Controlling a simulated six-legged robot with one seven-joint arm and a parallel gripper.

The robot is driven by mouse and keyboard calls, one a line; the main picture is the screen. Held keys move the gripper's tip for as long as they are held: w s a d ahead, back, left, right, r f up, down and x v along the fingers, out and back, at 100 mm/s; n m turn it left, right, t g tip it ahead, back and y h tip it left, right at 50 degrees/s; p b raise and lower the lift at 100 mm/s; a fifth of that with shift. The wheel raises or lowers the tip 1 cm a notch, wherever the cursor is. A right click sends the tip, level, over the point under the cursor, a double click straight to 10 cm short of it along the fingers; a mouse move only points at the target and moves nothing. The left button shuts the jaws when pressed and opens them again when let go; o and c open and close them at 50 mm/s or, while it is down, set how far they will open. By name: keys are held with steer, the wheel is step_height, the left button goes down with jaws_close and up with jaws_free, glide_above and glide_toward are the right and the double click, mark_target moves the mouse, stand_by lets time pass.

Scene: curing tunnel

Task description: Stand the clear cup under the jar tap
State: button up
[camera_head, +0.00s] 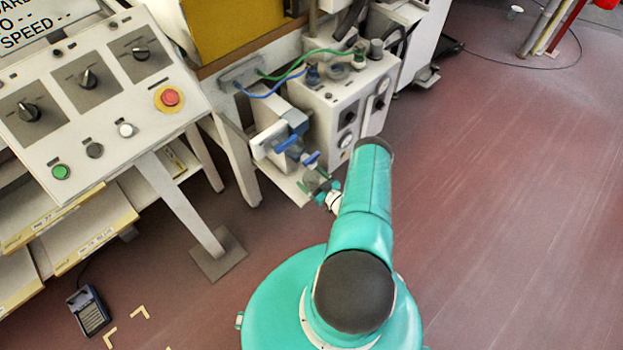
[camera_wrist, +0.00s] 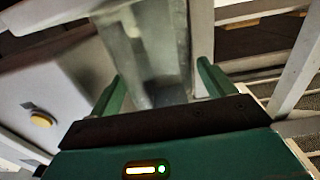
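My gripper (camera_head: 318,186) is low in front of the white machine in the head view, with its green fingers either side of the clear cup (camera_head: 316,177). The jar itself is not clearly made out.
A white machine (camera_head: 325,115) with dials and tubes stands behind the cup. A control panel (camera_head: 95,95) with knobs and a red button is at left, with shelves (camera_head: 75,225) below. A table leg (camera_head: 240,165) stands left of my gripper.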

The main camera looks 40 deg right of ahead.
steer(key=shift+r, duration=0.15)
steer(key=s, duration=1.2)
steer(key=shift+d, duration=0.15)
